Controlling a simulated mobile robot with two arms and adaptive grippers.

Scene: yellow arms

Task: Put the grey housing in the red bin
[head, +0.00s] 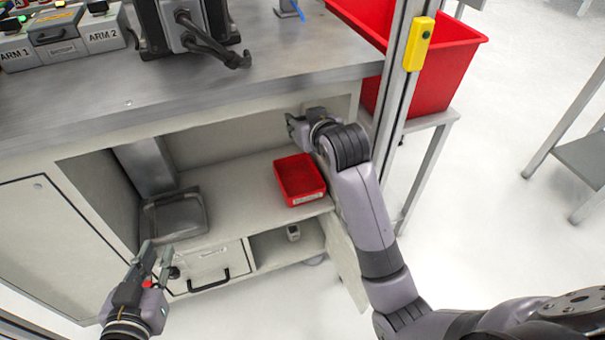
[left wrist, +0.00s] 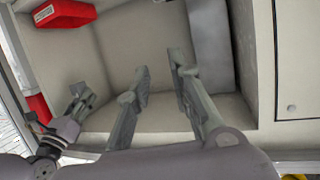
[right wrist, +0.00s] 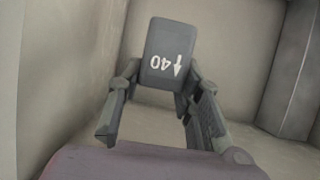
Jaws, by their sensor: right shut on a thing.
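A dark grey housing (right wrist: 170,55) with a white arrow and number on its face sits between the fingertips of my right gripper (right wrist: 158,92), which is shut on it. In the head view my right gripper (head: 296,126) is inside the cabinet opening under the worktop; the housing is hard to make out there. A large red bin (head: 440,75) stands at the right, beyond the frame post. A smaller red bin (head: 300,180) with a label sits on the cabinet shelf, below my right gripper. My left gripper (head: 158,258) is open and empty in front of the cabinet.
A grey tray-like box (head: 175,217) lies on the shelf (head: 240,175) at the left. The worktop edge (head: 200,93) overhangs the opening. A metal post (head: 395,90) stands before the large bin.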

